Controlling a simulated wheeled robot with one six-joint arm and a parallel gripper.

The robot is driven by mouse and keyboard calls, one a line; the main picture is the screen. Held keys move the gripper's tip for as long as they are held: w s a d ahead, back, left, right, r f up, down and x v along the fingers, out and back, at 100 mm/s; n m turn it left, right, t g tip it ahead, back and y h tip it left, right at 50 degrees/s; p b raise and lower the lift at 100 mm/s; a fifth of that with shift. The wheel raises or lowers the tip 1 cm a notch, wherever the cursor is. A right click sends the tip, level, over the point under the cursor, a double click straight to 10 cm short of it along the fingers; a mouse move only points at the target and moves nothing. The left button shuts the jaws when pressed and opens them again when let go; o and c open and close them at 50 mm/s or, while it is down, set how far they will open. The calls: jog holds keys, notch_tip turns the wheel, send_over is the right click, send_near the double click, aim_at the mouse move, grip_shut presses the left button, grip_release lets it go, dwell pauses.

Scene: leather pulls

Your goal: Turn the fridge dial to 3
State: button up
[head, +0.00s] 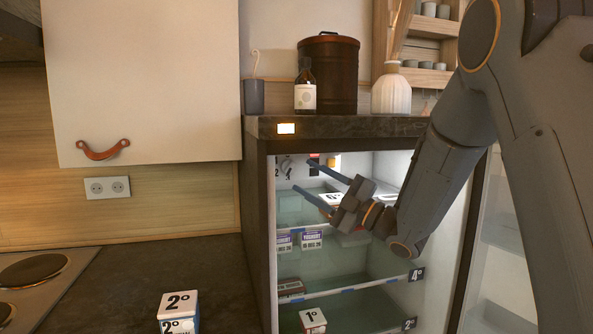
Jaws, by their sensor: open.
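The fridge (255,225) stands open under a dark counter, its inside lit. The dial (287,166) is a small pale knob at the upper left of the interior. Small dark numerals show around it; a 2 is at its left, but which number it points to is too small to tell. My gripper (302,175) reaches into the fridge from the right, its two long blue-grey fingers spread apart and empty. The fingertips are close to the right of the dial and appear apart from it; the exact depth gap cannot be told.
Glass shelves (345,290) below the gripper hold yoghurt cartons (298,240) and boxes with temperature labels. The counter (360,126) edge is just above, and the fridge's left wall is close to the dial.

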aim_at(293, 169)
jog(key=shift+p+x, duration=0.5)
jog(key=shift+x, duration=1.5)
jog(key=c, duration=1)
jog(key=shift+d+r+n+g+h+b, duration=0.15)
jog(key=shift+n+g+h+b, duration=0.35)
jog(key=shift+n+g+b, duration=0.7)
jog(key=shift+c, duration=0.2)
jog(key=shift+n+p, duration=0.3)
jog(key=shift+p, duration=0.15)
jog(key=o, duration=1)
jog(key=shift+o, duration=0.2)
